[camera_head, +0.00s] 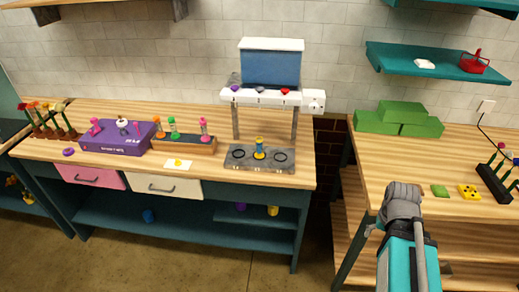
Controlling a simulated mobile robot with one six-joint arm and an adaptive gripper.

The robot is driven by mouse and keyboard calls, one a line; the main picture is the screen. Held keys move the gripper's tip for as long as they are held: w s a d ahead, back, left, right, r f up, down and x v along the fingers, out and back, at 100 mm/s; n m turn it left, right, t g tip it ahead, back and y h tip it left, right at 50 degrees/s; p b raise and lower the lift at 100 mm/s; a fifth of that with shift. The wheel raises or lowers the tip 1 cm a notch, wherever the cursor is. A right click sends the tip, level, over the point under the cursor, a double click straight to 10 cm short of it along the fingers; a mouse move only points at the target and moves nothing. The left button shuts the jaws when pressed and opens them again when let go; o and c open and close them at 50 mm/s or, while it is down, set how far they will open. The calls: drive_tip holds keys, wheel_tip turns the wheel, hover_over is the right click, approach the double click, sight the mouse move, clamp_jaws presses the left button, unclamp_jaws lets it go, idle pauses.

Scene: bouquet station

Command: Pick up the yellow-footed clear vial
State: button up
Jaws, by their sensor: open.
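The grey base (240,163) belongs to a white-topped stand (262,97) with a blue panel. My arm (403,235) shows at the lower right, well away from the vial and in front of the right-hand table. My gripper's fingers do not show.
Left of the machine are a wooden rack (198,148) with coloured-topped vials, a purple box (113,146) and flowers in a holder (40,130). A yellow-marked card (178,165) lies in front of the rack. Green blocks (403,117) sit on the right table. A gap separates the tables.

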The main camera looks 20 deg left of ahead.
drive_tip(key=shift+c, duration=0.3)
drive_tip(key=c, duration=0.3)
drive_tip(key=shift+c, duration=0.2)
